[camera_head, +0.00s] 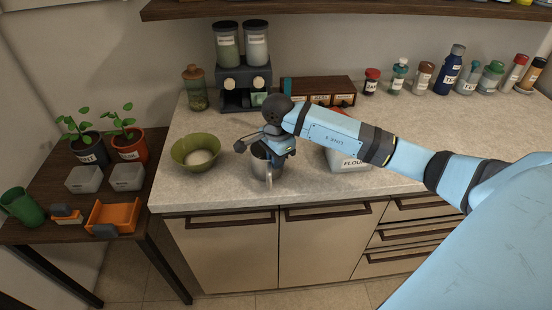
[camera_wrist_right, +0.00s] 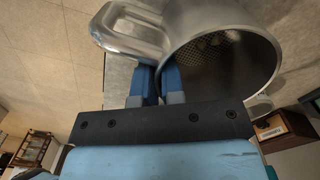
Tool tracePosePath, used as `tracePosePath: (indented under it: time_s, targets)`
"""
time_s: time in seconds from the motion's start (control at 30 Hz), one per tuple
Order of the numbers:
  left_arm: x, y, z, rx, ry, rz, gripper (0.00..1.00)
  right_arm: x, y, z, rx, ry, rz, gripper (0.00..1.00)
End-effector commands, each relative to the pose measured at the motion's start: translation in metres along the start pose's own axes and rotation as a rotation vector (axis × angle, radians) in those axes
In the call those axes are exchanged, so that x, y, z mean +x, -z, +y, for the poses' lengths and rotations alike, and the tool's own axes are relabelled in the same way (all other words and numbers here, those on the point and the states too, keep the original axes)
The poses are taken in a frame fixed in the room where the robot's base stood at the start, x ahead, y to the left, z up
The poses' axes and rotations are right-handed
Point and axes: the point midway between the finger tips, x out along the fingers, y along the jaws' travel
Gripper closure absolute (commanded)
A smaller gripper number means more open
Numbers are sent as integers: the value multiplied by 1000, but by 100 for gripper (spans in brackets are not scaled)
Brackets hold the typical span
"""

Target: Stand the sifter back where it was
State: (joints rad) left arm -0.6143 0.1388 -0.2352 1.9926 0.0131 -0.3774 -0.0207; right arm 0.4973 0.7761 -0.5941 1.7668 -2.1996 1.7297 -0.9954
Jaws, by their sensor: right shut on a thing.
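The sifter (camera_head: 262,167) is a grey metal cup with a side handle, at the counter's front edge in the head view. In the right wrist view the sifter (camera_wrist_right: 277,62) shows its open mouth and perforated bottom, with its handle (camera_wrist_right: 122,32) at upper left. My right gripper (camera_head: 279,148) is at the sifter's rim, and its blue fingers (camera_wrist_right: 158,80) are shut on the sifter's wall beside the handle. Whether the sifter touches the counter I cannot tell. My left gripper is not in view.
A green bowl (camera_head: 196,153) with white contents stands left of the sifter. A flour container (camera_head: 349,158) is to the right, partly behind my arm. A twin dispenser (camera_head: 243,84), a wooden drawer box (camera_head: 318,90) and several jars line the back. Bare counter (camera_head: 200,122) lies behind the bowl.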

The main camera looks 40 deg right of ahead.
Motion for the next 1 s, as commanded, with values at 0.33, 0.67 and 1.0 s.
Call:
tracePosePath:
  time_s: [0.33,0.67,1.0]
  targets:
    - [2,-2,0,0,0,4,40,4,0,-1,0,3,0,100]
    - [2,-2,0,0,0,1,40,3,0,0,0,1,0,66]
    - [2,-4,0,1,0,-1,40,-26,1,-1,-1,6,1,66]
